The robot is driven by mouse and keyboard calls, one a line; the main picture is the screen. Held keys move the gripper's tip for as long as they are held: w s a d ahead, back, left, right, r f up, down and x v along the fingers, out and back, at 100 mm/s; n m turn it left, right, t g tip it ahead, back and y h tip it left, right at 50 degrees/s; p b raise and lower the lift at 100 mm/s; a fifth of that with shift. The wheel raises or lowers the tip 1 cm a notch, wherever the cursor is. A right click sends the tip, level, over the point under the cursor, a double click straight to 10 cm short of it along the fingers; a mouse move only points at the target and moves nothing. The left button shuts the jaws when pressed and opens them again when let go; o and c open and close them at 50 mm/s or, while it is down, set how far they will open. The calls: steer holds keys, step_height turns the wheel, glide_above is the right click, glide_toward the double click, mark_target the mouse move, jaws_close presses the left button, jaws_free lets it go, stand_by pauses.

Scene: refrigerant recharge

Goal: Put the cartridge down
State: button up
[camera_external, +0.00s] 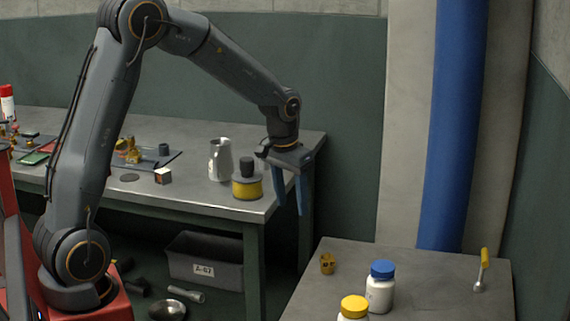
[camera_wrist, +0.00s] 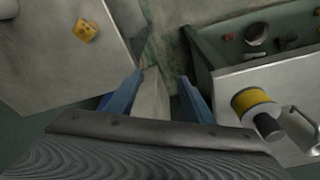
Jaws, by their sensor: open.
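My gripper (camera_external: 291,208) hangs pointing down just past the right front corner of the long workbench. Its blue fingers are apart, and nothing is held between them in the wrist view (camera_wrist: 160,92). A squat yellow canister with a dark top (camera_external: 247,187) stands upright on that corner, left of my gripper and apart from it. It also shows in the wrist view (camera_wrist: 252,99), to the right of the fingers. A small yellow piece with dark marks (camera_external: 327,264) sits on the near table, also in the wrist view (camera_wrist: 85,30). I cannot tell which object is the cartridge.
A metal pitcher (camera_external: 220,160) stands beside the canister. A small box (camera_external: 163,176) lies further left on the workbench (camera_external: 205,202). The near table (camera_external: 420,280) holds a blue-capped bottle (camera_external: 380,287), a yellow-capped bottle (camera_external: 354,308) and a yellow-handled tool (camera_external: 482,268). Its middle is clear.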

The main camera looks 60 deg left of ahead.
steer(key=s+d+f+m+g, duration=0.1)
steer(key=s+d+f+m, duration=0.1)
steer(key=s+d, duration=0.6)
steer(key=s+d+f+m, duration=0.1)
steer(key=s+d+f, duration=0.3)
steer(key=s, duration=1.2)
steer(key=d, duration=0.4)
steer(key=shift+d+f+m+g+h, duration=0.4)
steer(key=shift+a+r, duration=0.15)
steer(key=shift+a, duration=0.05)
